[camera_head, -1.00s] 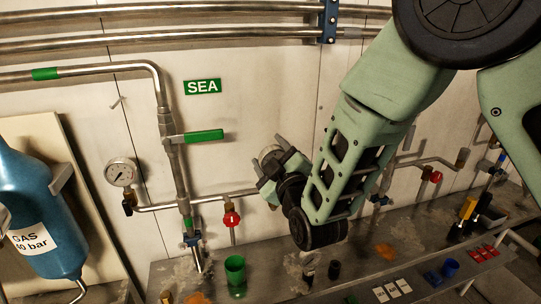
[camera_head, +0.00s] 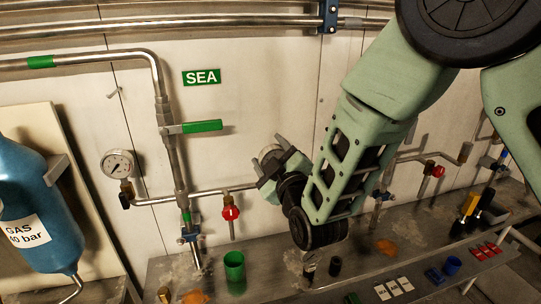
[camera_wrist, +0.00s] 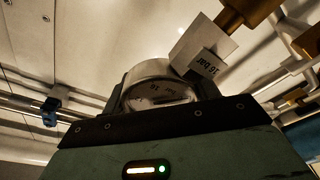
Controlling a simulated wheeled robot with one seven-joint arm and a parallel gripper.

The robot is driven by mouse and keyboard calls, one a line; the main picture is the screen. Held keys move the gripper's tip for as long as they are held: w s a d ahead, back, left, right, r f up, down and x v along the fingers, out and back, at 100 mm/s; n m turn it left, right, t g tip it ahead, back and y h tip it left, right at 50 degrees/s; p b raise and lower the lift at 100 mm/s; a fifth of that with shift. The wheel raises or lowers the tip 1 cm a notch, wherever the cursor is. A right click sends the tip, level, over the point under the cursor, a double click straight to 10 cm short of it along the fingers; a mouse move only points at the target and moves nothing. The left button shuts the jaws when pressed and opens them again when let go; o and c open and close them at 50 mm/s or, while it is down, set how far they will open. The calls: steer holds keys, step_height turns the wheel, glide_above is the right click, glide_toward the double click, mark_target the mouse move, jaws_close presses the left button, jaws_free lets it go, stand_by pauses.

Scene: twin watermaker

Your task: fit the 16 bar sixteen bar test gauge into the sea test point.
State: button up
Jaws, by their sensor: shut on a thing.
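My gripper (camera_head: 272,168) is shut on the round test gauge (camera_head: 268,154) and holds it up in front of the wall, right of the SEA line. In the wrist view the gauge (camera_wrist: 160,96) sits between the jaws, with a white "16 bar" tag (camera_wrist: 205,63) beside it. The SEA sign (camera_head: 201,77) is on the wall. Below it, a side branch runs right with a brass fitting (camera_head: 226,194) and a red part (camera_head: 230,213) hanging below. The branch's right end is hidden behind my gripper. I cannot tell exactly where the test point's opening is.
A mounted gauge (camera_head: 118,164) is at the branch's left end. A green-handled valve (camera_head: 202,127) sticks out from the riser. A bench (camera_head: 275,258) below carries a green cup (camera_head: 234,266) and small parts. A blue gas bottle (camera_head: 38,205) stands at left.

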steer(key=shift+f+b, duration=0.4)
steer(key=shift+f, duration=0.2)
steer(key=o, duration=1.2)
